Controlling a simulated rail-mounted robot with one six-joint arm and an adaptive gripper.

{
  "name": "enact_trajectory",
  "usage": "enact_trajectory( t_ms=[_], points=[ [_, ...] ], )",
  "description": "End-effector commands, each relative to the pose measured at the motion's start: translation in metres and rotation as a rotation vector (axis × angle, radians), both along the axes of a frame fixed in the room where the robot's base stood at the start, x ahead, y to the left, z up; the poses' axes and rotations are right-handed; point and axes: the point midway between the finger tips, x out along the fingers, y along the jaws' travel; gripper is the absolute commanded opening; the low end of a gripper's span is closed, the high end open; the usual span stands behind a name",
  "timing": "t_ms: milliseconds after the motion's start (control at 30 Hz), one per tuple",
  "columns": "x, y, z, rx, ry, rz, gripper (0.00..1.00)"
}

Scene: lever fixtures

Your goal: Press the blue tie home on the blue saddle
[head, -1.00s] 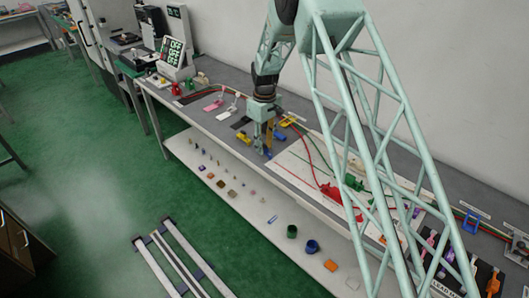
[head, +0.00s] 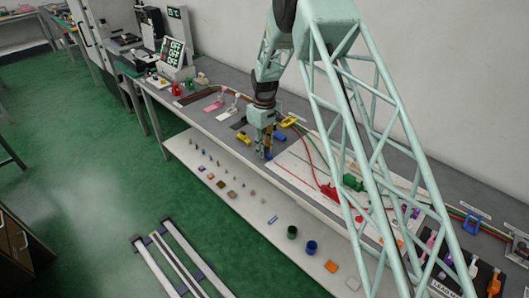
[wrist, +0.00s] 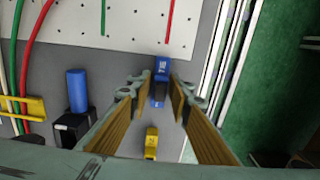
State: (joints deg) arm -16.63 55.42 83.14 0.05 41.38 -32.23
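A blue block (wrist: 161,68) with pale lettering stands at the edge of the white perforated board in the wrist view. A darker blue part (wrist: 158,93) adjoins its near side. I cannot tell which is the tie and which the saddle, or whether they are seated together. My gripper (wrist: 160,88) is open, pointing down, with one finger on each side of the blue parts and narrow gaps showing. In the head view my gripper (head: 267,153) is low over the bench near its front edge, with blue at its fingertips.
A yellow block (wrist: 151,141) lies below the fingers in the wrist view. A blue cylinder (wrist: 78,90) by a black block stands left, near a yellow cable bracket (wrist: 22,108). The bench's front edge is close on the right.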

Motion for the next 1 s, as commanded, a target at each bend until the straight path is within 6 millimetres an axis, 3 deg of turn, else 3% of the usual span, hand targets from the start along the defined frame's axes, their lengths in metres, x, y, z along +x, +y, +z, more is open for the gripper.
enact_trajectory(
  t_ms=[133,633,1000],
  points=[
    [0.000,0.000,0.000,0.000,0.000,0.000,0.06],
    [0.000,0.000,0.003,0.000,0.000,0.000,0.06],
    [0.000,0.000,0.026,-0.001,-0.001,0.000,0.06]
  ],
)
